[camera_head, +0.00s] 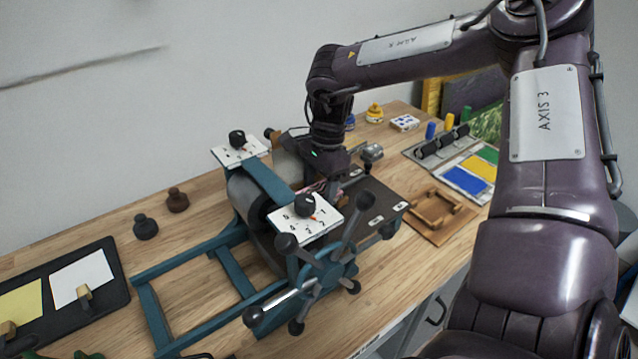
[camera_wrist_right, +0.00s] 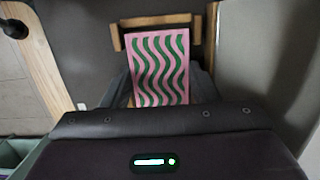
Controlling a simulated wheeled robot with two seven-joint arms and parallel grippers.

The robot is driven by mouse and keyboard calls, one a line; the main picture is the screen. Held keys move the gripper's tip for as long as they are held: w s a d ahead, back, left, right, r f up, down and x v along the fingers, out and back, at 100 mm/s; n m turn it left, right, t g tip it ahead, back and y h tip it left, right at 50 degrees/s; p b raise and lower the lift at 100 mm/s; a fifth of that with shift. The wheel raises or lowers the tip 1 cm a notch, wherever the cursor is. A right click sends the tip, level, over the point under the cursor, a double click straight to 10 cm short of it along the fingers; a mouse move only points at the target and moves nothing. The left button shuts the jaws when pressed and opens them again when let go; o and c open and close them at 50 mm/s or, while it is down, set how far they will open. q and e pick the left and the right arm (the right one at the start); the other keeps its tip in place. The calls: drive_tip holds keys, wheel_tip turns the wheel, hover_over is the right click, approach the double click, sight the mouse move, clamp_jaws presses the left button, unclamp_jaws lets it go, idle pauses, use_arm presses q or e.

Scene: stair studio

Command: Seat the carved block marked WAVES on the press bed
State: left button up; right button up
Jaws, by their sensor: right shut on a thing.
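The carved block (camera_wrist_right: 160,65) has a pink face with green wavy stripes and shows in the right wrist view. My right gripper (camera_head: 325,187) reaches down over the dark press bed (camera_head: 372,203), beside the roller. It is shut on the block, with its dark fingers at the block's two sides in the wrist view. In the head view only a small pinkish bit of the block shows, mostly hidden by the press. A light wooden corner stop (camera_wrist_right: 211,55) lies along the block's far and right sides. I cannot tell whether the block touches it or the bed. My left gripper is not in view.
The teal press frame (camera_head: 205,290) with its spoked handwheel (camera_head: 325,275) and white dials (camera_head: 305,217) stands close in front of the gripper. A wooden tray (camera_head: 438,212) and a colour-pad tray (camera_head: 466,180) lie to the right. Two dark knobs (camera_head: 146,227) stand left.

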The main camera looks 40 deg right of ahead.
drive_tip(key=o, duration=1.1)
drive_tip(key=shift+r+p, duration=3.15)
drive_tip(key=shift+r, duration=0.9)
